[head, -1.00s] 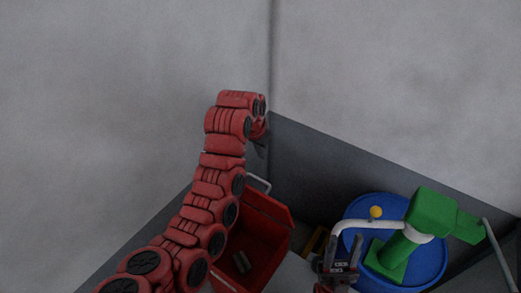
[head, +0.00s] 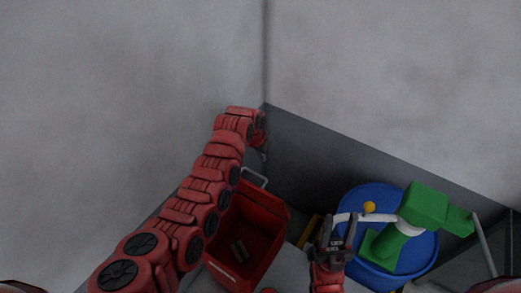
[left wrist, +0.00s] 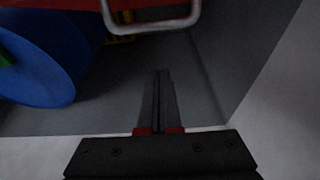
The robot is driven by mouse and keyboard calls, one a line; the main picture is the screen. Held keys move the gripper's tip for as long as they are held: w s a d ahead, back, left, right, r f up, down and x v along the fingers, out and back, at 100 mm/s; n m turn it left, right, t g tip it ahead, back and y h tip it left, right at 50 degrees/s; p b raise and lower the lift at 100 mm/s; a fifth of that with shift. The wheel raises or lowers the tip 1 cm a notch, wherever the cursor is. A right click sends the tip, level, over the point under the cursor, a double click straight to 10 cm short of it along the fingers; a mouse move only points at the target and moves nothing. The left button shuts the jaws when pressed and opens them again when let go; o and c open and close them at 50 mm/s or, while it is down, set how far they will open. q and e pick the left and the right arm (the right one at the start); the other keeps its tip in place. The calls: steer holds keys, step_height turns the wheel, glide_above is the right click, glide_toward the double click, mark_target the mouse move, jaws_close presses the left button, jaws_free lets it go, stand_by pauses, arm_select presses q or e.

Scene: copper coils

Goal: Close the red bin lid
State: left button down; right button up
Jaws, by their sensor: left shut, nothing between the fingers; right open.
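The red bin (head: 268,243) stands open below my left arm in the head view, with small grey items (head: 239,251) inside. Its red lid (head: 262,201) is raised at the back, with a pale grey handle (head: 253,178) at its top. In the left wrist view the handle (left wrist: 152,27) and a strip of red cross the top. My left gripper (left wrist: 162,73) is shut and empty, apart from the handle; in the head view its fingers are mostly hidden behind my wrist. My right gripper (head: 338,222) is open and empty, right of the bin.
A blue drum (head: 420,262) stands right of the bin, with a green object (head: 425,205), a white pipe and a small yellow ball (head: 369,207) over it. Grey walls meet in the corner behind. A yellow item (head: 309,232) lies between bin and drum.

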arm_select(q)
steer(key=s+a+f+p, duration=0.2)
steer(key=shift+s, duration=0.4)
steer(key=shift+f, duration=0.1)
stand_by(0.4)
